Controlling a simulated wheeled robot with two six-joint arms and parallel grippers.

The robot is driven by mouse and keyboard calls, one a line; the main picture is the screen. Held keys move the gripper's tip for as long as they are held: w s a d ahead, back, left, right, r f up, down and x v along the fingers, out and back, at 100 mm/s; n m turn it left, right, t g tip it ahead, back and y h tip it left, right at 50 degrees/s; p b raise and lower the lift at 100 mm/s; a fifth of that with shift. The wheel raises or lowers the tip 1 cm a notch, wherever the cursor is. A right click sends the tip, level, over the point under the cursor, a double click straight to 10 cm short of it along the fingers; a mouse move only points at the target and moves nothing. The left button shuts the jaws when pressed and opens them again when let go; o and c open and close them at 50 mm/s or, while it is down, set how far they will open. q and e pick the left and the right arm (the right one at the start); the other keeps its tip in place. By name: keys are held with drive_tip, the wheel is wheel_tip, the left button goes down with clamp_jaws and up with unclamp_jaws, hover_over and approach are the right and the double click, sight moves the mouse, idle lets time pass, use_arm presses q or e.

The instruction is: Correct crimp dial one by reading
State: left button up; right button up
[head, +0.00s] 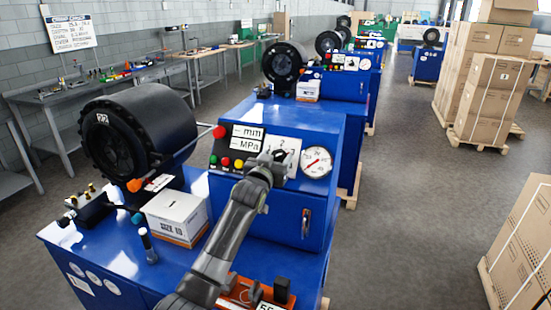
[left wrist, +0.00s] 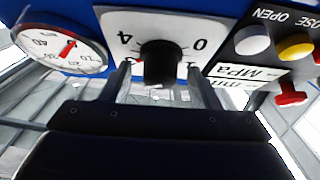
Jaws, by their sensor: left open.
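The crimp dial is a black knob (left wrist: 162,62) on a white plate (head: 288,143) with numbers, on the nearest blue crimper's panel; the left wrist view shows a 4 and a 0 on the plate. My left gripper (head: 268,163) is in front of the plate and hides most of the knob in the head view. In the left wrist view its open fingers (left wrist: 160,75) stand on either side of the knob; I cannot tell whether they touch it. A round gauge (head: 317,162) with a red needle sits beside the plate. The mm/MPa display (head: 247,138) shows no readable figures.
The black crimp head (head: 150,130) and a white box (head: 176,215) are at the left on the blue bench. An orange tray (head: 240,291) is below my arm.

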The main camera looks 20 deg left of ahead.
use_arm(q)
drive_tip(key=shift+c, duration=0.5)
drive_tip(key=c, duration=0.9)
drive_tip(key=shift+m+h, duration=0.3)
drive_tip(key=shift+m, duration=0.3)
drive_tip(key=shift+a+f+m+h+b, duration=0.1)
drive_tip(key=shift+m+h+b, duration=0.45)
drive_tip(key=shift+m+h, duration=0.2)
drive_tip(key=m+g+h+b, duration=0.1)
drive_tip(key=m+b, duration=0.2)
drive_tip(key=m+g+h+b, duration=0.1)
drive_tip(key=m+b, duration=0.1)
drive_tip(key=b, duration=0.2)
drive_tip(key=m+h+b, duration=0.2)
drive_tip(key=m+b, duration=0.1)
drive_tip(key=shift+a+m+g+b, duration=0.2)
drive_tip(key=shift+m+g+b, duration=0.15)
drive_tip(key=shift+g, duration=0.05)
drive_tip(key=shift+w+m+g+h+b, duration=0.1)
drive_tip(key=shift+m+g+h+b, duration=0.3)
drive_tip(key=shift+m+b, duration=0.3)
drive_tip(key=shift+r+m+g+h+b, duration=0.25)
drive_tip(key=shift+m+g+b, duration=0.25)
drive_tip(key=shift+m, duration=0.7)
drive_tip(key=shift+g, duration=0.3)
